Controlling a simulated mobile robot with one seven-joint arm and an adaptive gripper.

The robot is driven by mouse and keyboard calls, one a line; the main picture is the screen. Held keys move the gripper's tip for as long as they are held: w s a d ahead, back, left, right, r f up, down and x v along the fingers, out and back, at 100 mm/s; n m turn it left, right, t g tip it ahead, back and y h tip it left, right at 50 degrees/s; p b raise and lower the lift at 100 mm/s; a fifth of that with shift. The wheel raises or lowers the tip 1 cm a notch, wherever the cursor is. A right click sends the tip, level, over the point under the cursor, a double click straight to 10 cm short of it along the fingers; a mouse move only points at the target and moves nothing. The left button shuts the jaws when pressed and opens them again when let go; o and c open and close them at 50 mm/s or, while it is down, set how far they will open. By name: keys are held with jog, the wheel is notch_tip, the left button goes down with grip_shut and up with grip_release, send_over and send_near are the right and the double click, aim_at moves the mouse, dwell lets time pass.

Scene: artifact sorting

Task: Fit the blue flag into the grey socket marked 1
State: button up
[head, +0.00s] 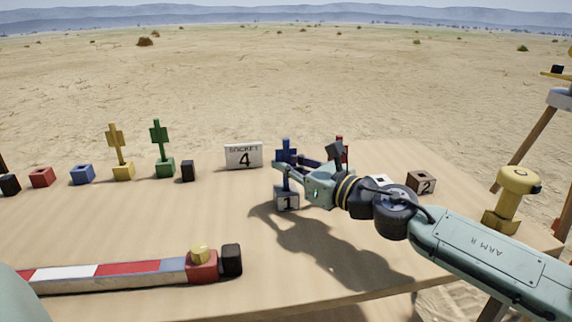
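The blue flag (286,146) stands upright directly over the grey socket marked 1 (287,202). Its lower pole reaches down to the top of the socket. I cannot tell how deep the pole sits in it. My gripper (284,167) reaches in from the right, with its fingers around the flag at the crosspiece, and looks shut on it. The fingers hide part of the flag.
A white "SOCKET 4" sign (244,156) stands behind. Yellow (116,138) and green (159,134) flags stand in sockets at left. A red flag (341,146) is partly hidden behind my arm. A socket marked 2 (421,183) is at right. A red-and-white bar (110,272) lies in front.

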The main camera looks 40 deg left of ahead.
jog(key=o, duration=0.5)
jog(key=shift+o, duration=0.2)
jog(key=d, duration=0.8)
jog(key=s+d, duration=0.1)
jog(key=d, duration=0.3)
